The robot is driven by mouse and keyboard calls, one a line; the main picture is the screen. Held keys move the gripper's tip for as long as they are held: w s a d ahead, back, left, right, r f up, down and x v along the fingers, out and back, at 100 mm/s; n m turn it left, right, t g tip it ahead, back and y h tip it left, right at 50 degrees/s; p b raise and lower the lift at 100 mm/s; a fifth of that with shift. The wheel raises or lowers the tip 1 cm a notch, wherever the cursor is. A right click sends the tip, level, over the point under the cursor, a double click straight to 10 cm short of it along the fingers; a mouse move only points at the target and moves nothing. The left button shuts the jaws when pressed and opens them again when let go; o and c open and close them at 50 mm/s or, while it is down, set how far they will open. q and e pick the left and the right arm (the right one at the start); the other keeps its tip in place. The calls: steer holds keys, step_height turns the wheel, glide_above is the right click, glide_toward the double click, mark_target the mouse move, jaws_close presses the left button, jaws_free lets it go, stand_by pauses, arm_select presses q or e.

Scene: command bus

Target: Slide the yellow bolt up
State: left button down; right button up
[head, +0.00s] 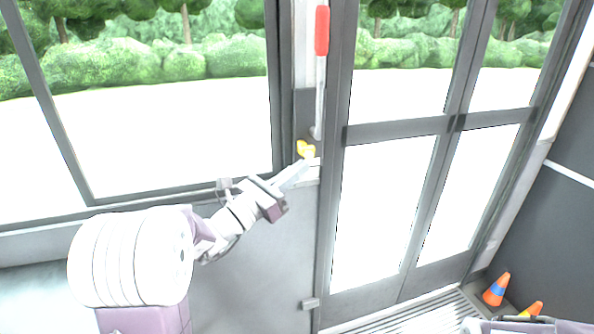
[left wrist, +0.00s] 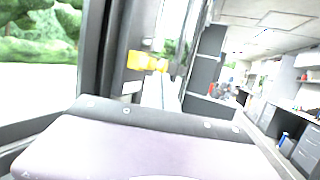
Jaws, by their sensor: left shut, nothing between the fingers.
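The yellow bolt (head: 306,149) is a small knob on the post between the window and the glass door. My left gripper (head: 304,163) is shut and empty, its fingertips right at the underside of the bolt. Whether they touch it I cannot tell. In the left wrist view the yellow bolt (left wrist: 147,62) shows just beyond the tips of the fingers. Part of my right arm shows at the bottom right of the head view. Its fingers cannot be made out.
A lever with a red handle (head: 322,30) stands on the post above the bolt. The glass door (head: 385,200) is just to the right. Orange cones (head: 497,289) stand on the floor at the lower right. A grey wall panel (head: 250,270) lies below the window.

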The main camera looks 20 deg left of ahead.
arm_select(q)
steer(key=shift+r, duration=0.1)
step_height(320, 180, up, 9)
steer(key=p, duration=0.6)
